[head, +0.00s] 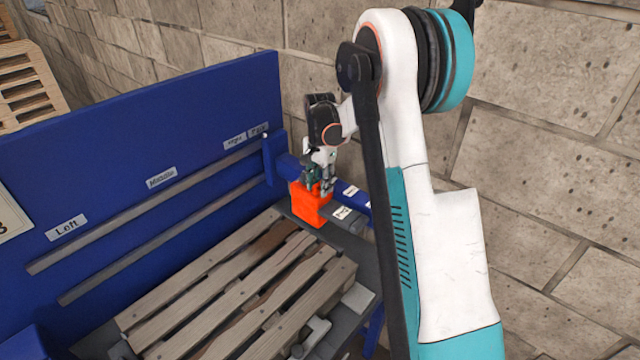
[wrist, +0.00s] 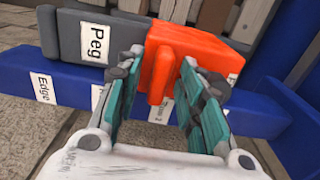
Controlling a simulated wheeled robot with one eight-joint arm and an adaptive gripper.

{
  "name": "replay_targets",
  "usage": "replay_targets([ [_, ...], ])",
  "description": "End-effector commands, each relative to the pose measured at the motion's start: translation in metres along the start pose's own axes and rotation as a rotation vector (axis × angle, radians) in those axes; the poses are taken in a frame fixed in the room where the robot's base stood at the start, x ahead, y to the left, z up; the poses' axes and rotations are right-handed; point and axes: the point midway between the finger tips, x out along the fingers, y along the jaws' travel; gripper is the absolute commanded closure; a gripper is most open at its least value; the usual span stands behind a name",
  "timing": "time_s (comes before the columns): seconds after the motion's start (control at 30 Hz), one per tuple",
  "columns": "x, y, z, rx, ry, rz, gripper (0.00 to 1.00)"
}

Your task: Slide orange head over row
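The orange head (head: 310,208) is a block on the grey rail at the far end of the pallet. In the wrist view the orange head (wrist: 195,50) has an upright orange grip (wrist: 162,78) on its near side. My gripper (head: 319,188) is at the head. In the wrist view my gripper (wrist: 158,75) has its teal-padded fingers apart, one on each side of the grip. A gap shows on the left of the grip; I cannot tell whether the right finger touches it. A wooden slatted pallet (head: 235,297) lies beside the head.
A blue panel (head: 130,150) with grey strips and labels reading Left, Middle and Right stands along the left. A grey rail piece labelled Peg (wrist: 75,38) adjoins the head. A blue beam labelled Edge (wrist: 70,84) runs below. A brick wall (head: 550,130) stands behind.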

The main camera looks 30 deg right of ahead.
Motion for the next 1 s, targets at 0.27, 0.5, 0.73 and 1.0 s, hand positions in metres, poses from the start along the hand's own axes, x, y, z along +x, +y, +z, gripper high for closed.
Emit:
replay_targets([
  [0.27, 0.000, 0.000, 0.000, 0.000, 0.000, 0.000, 0.72],
  [0.5, 0.000, 0.000, 0.000, 0.000, 0.000, 0.000, 1.00],
  [0.73, 0.001, -0.022, 0.000, -0.002, 0.000, -0.001, 1.00],
  [1.0, 0.001, -0.079, -0.001, -0.002, 0.001, -0.001, 1.00],
])
